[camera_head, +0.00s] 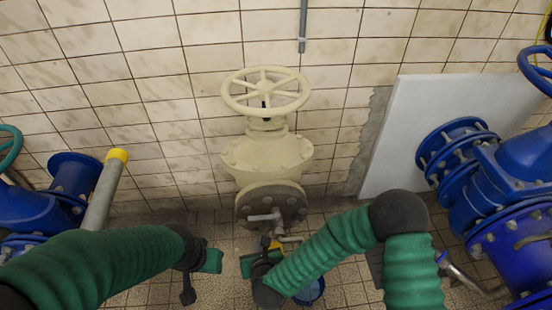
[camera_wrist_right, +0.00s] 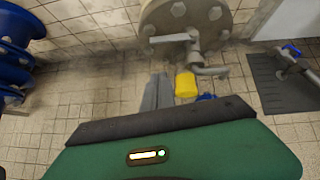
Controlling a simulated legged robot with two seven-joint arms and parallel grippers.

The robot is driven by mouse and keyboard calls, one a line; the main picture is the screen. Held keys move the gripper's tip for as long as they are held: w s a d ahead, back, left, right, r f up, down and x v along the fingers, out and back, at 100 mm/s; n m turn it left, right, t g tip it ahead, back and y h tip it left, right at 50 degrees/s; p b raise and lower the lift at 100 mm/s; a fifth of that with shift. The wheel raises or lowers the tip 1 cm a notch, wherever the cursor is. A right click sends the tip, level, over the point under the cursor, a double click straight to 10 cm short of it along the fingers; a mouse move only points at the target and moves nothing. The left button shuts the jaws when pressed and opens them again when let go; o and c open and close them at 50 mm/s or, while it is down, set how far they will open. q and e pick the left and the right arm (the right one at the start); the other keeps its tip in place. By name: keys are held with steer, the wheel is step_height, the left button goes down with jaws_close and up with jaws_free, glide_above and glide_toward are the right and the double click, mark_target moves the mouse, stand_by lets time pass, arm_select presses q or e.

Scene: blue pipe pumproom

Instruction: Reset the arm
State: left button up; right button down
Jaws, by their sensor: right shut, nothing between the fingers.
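My right arm comes in from the right with a green sleeve, and its gripper (camera_head: 262,258) is just below the valve's flange, partly hidden by the wrist. In the right wrist view the grey fingers (camera_wrist_right: 157,92) are together, with nothing between them. A yellow piece (camera_wrist_right: 186,84) is right beside them, below a grey tap (camera_wrist_right: 195,55); I cannot tell whether they touch. My left arm (camera_head: 100,255) reaches in from the left. Its gripper (camera_head: 210,261) is low, left of the valve; its fingers are not clear.
A cream valve with a handwheel (camera_head: 266,92) stands against the tiled wall. Blue pipework stands at the left (camera_head: 72,183) and right (camera_head: 510,170). A grey pipe with a yellow cap (camera_head: 116,155) leans at left. A blue container (camera_head: 312,290) is partly behind my right forearm. A white panel (camera_head: 425,110) leans on the wall.

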steer(key=s+d+r+n+g+h, duration=0.15)
steer(key=s+d+r+n, duration=0.25)
steer(key=d+n, duration=0.65)
steer(key=s+d+r+n+g, duration=0.3)
steer(key=d+n, duration=0.6)
steer(key=n, duration=0.2)
steer(key=s+d+r+n+g+h, duration=0.15)
steer(key=s+d+r+n, duration=0.25)
steer(key=d+n, duration=0.6)
step_height(320, 180, up, 21)
steer(key=a+p, duration=0.1)
steer(key=p, duration=2)
steer(key=shift+n+g, duration=0.3)
steer(key=shift+n, duration=0.05)
steer(key=shift+r, duration=0.1)
